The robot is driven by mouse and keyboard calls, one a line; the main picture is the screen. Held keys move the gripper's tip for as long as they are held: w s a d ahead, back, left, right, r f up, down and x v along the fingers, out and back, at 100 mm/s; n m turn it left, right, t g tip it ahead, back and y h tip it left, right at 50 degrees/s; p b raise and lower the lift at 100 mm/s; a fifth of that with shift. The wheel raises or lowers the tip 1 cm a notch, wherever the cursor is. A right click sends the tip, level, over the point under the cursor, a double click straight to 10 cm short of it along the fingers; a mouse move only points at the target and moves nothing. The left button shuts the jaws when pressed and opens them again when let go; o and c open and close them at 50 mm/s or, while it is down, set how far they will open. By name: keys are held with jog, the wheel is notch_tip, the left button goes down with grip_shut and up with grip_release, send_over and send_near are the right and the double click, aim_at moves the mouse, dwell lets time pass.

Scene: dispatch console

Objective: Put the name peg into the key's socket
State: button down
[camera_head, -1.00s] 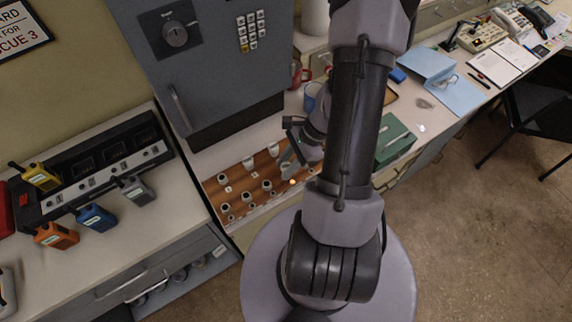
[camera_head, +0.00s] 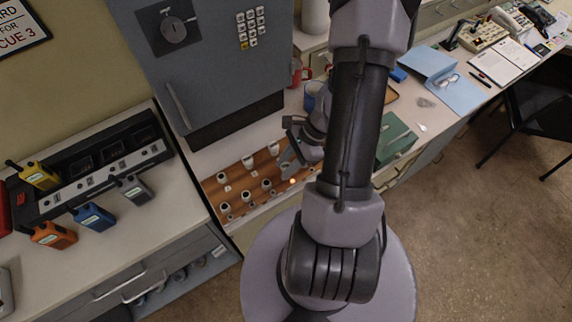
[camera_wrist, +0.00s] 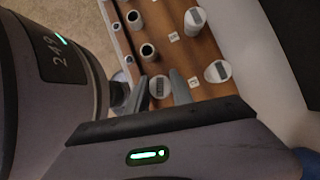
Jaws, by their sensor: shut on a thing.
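A brown wooden board (camera_head: 212,190) with rows of white-rimmed dark sockets and white pegs lies on the counter below the grey cabinet. My gripper (camera_head: 287,165) is low over its right part, partly hidden by my arm. In the wrist view my gripper (camera_wrist: 162,84) has its two fingers on either side of a white round peg (camera_wrist: 158,88) with a grey top bar, shut on it. Its lower end is hidden, so I cannot tell whether it is in a socket. Two similar pegs (camera_wrist: 195,20) (camera_wrist: 218,71) stand nearby. Dark open sockets (camera_wrist: 148,50) lie beyond the fingers.
A radio charger (camera_head: 95,165) with several handheld radios around it is on the left counter. The grey cabinet (camera_head: 235,75) stands behind the board. A blue mug (camera_head: 312,90), a red mug (camera_head: 300,72) and a green box (camera_head: 397,137) are near my arm.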

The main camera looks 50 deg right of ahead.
jog(key=shift+f+b, duration=0.7)
jog(key=shift+b, duration=0.2)
dwell(0.7)
jog(key=c, duration=1)
grip_release()
jog(key=shift+c, duration=0.2)
jog(key=p+v, duration=0.3)
jog(key=v, duration=0.1)
jog(key=shift+s+r+p, duration=0.15)
jog(key=shift+s+p, duration=0.1)
jog(key=shift+p, duration=0.05)
jog(key=shift+w+d+r+p, duration=0.1)
jog(key=shift+d+r+p, duration=0.2)
jog(key=shift+r+p, duration=0.3)
jog(key=shift+d+r, duration=0.15)
jog(key=shift+r, duration=0.05)
jog(key=shift+f, duration=0.1)
